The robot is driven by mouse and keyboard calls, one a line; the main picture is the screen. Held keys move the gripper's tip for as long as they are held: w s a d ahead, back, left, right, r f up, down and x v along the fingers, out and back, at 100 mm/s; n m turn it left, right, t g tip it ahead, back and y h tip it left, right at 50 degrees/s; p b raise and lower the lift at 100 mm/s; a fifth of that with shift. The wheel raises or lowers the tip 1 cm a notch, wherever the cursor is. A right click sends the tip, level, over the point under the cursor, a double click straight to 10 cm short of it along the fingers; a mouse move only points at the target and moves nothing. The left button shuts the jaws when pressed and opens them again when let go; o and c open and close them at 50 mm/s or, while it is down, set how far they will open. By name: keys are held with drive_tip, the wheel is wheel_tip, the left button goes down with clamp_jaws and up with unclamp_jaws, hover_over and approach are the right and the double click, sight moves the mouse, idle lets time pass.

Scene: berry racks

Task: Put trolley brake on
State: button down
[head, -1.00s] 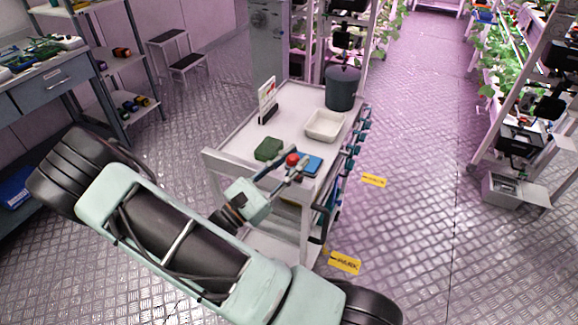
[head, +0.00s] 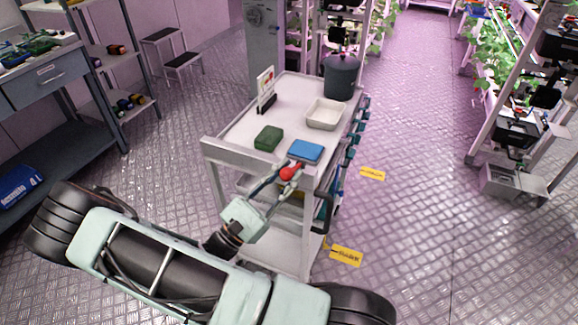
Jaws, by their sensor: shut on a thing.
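The trolley (head: 232,152) is a pale, shelved cart in the middle of the head view, with its push-handle end toward me. A round red knob (head: 289,173) shows at this near end, just below the top's edge. My gripper (head: 284,177) is shut on the red knob, with a finger on either side of it. The gripper reaches up to it from the lower left. The lever under the knob is mostly hidden by my fingers, so its exact angle cannot be told.
On the trolley top are a green block (head: 268,138), a blue block (head: 306,151), a white tray (head: 325,114), a dark bucket (head: 341,78) and a small sign stand (head: 266,90). Yellow floor markers (head: 346,255) lie to the right. The aisle there is clear. A workbench (head: 45,75) stands left.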

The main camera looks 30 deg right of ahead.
drive_tip(key=shift+s+a+f, duration=0.15)
drive_tip(key=shift+f, duration=0.9)
drive_tip(key=c, duration=1.7)
unclamp_jaws()
drive_tip(key=shift+o, duration=0.2)
drive_tip(key=v, duration=1.2)
drive_tip(key=shift+r, duration=0.1)
